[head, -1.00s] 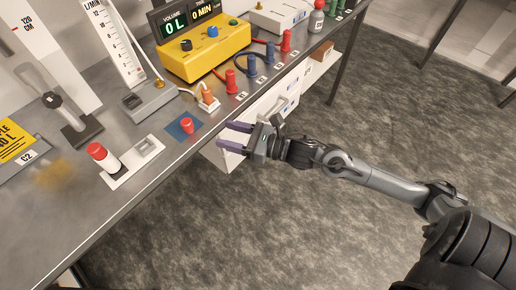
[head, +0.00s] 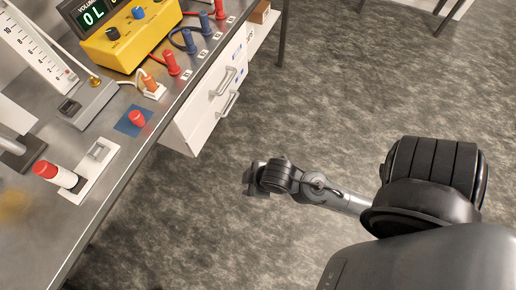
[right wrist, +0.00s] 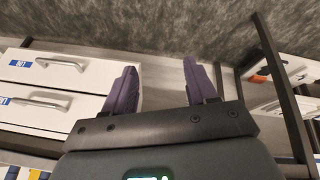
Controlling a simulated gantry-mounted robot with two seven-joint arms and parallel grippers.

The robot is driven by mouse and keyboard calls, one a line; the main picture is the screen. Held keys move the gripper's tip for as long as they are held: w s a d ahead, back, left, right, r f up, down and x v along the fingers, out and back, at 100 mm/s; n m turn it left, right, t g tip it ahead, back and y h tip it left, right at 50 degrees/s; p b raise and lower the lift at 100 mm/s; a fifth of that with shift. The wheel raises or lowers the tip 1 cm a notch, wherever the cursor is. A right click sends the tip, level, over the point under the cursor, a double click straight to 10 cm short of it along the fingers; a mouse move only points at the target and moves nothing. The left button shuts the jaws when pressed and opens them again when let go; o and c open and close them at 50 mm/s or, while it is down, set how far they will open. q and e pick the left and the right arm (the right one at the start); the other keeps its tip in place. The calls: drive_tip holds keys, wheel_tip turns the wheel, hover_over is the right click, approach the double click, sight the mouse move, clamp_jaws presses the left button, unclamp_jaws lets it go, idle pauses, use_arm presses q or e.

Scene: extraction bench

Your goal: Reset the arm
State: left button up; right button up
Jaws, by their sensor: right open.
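My left gripper is in neither view.
White drawers (head: 215,100) with handles stand under the bench, left of the gripper. On the bench are a yellow meter box (head: 128,38), a red-capped cylinder (head: 60,175), a red knob on a blue square (head: 136,118) and several coloured plugs. Open floor surrounds the arm.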

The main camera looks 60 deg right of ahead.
drive_tip(key=s+m, duration=0.1)
drive_tip(key=s+m+g, duration=0.1)
drive_tip(key=s+m, duration=0.1)
drive_tip(key=shift+s+a+f, duration=0.1)
drive_tip(key=shift+a+f, duration=0.15)
drive_tip(key=shift+a, duration=0.1)
wheel_tip(320, 180, up, 45)
drive_tip(key=p, duration=4.5)
